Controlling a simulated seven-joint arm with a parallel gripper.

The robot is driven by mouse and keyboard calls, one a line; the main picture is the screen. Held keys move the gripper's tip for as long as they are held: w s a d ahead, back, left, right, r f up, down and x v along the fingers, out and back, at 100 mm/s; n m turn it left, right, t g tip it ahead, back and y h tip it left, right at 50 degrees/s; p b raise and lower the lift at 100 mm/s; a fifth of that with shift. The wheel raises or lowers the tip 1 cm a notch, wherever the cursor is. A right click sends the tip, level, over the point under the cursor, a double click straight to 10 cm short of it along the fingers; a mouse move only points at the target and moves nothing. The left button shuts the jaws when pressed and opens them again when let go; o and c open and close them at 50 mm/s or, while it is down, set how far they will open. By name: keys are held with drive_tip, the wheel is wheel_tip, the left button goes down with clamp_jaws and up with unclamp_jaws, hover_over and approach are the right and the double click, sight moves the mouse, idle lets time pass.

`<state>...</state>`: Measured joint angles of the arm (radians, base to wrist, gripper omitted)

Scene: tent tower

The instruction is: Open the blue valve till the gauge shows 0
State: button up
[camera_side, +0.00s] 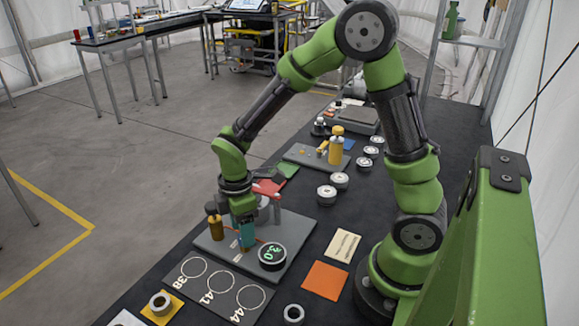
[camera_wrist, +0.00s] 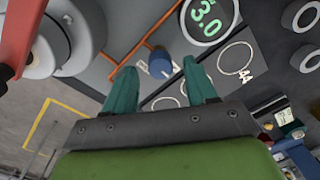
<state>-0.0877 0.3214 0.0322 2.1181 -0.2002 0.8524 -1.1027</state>
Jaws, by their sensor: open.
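The blue valve (camera_wrist: 160,64) is a small blue knob on the grey board, beside orange piping, in the wrist view. My gripper (camera_wrist: 160,72) is open, with its teal fingers on either side of the knob in that picture; I cannot tell whether they touch it. In the side view my gripper (camera_side: 243,232) points down low over the grey board (camera_side: 215,250), and the valve is hidden behind the fingers. The round black gauge (camera_side: 272,257) reads 3.0 in green, and it also shows in the wrist view (camera_wrist: 208,18).
A brown-and-black cylinder (camera_side: 215,226) stands left of my gripper. A grey cylinder with a red part (camera_side: 268,187) is behind it. A dark plate with rings marked 38, 41 and 44 (camera_side: 220,295) lies in front. An orange square (camera_side: 325,281) lies to the right.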

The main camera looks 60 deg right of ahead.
drive_tip(key=shift+f, duration=0.7)
clamp_jaws()
